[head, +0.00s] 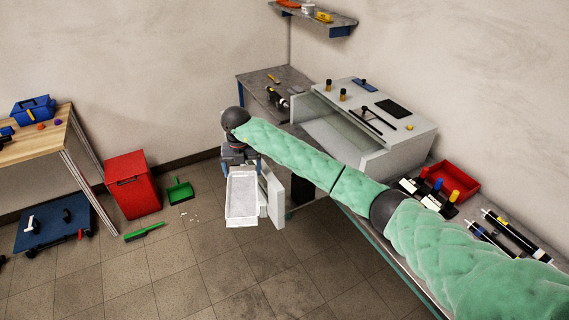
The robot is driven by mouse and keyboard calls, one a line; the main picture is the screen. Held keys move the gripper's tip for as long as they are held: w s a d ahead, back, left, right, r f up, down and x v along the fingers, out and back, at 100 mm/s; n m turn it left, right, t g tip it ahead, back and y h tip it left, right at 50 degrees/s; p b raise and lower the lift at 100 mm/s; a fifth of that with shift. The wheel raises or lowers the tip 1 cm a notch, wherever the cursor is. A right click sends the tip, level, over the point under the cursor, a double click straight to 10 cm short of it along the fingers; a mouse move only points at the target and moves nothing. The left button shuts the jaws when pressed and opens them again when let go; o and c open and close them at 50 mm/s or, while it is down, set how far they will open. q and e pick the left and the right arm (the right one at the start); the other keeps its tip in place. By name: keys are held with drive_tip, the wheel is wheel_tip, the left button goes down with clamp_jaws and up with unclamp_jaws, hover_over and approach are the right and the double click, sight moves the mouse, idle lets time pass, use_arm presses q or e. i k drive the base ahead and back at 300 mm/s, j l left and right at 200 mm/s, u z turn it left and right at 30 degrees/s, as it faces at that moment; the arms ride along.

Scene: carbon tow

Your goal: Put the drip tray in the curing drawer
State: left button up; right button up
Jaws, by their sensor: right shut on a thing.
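The drip tray (242,198) is a white, shallow rectangular tray. It hangs in the air left of the workbench, with its inside facing me. My right gripper (240,165) is shut on the tray's far end; its fingertips are partly hidden. A white cabinet (405,130) stands on the bench, with a pale open space (335,135) at its front left that looks like the open curing drawer; my right arm hides part of it. A pale upright panel (273,195) shows just right of the tray, and I cannot tell what it belongs to. My left gripper is not in view.
A red bin (132,184), a green dustpan (180,190) and a green brush (144,232) are on the floor at left. A red crate (452,180) and several tools lie on the bench at right. The floor below the tray is clear.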

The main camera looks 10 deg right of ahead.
sight(280, 172)
drive_tip(key=i+l, duration=0.8)
drive_tip(key=i, duration=0.2)
